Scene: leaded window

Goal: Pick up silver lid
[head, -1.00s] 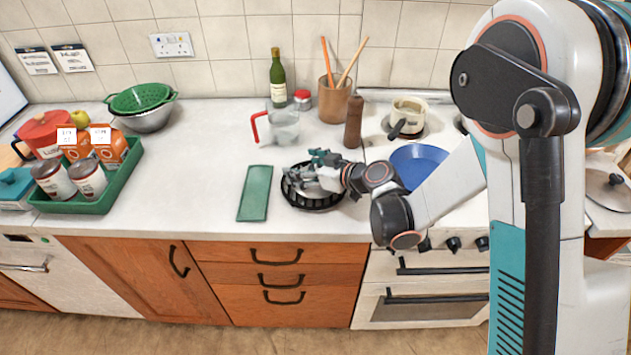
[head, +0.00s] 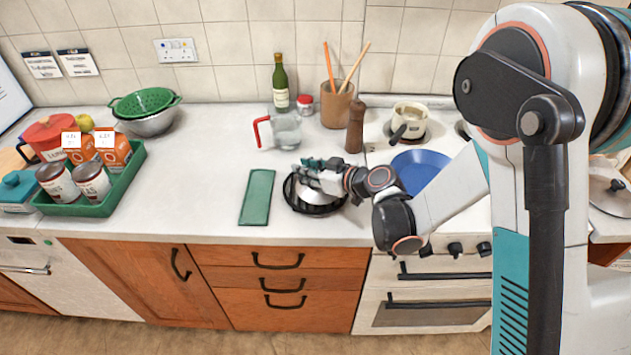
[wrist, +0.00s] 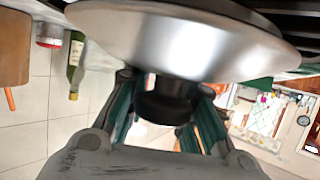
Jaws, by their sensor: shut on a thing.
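The silver lid (wrist: 185,40) fills the top of the wrist view, a shiny shallow disc with a black knob. My gripper (wrist: 165,100) is shut on that knob, with a finger on either side. In the head view my gripper (head: 318,174) is over a round black holder (head: 312,209) on the counter, and the lid (head: 322,197) shows as a pale silver patch just below it. My fingers and wrist hide part of the lid. I cannot tell whether it still touches the holder.
A green mat (head: 257,197) lies left of the holder. A glass jug (head: 286,131), pepper mill (head: 355,125) and wine bottle (head: 280,85) stand behind. The hob has a blue pan (head: 420,172) and a pot (head: 408,118). Counter between mat and green tray (head: 125,180) is clear.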

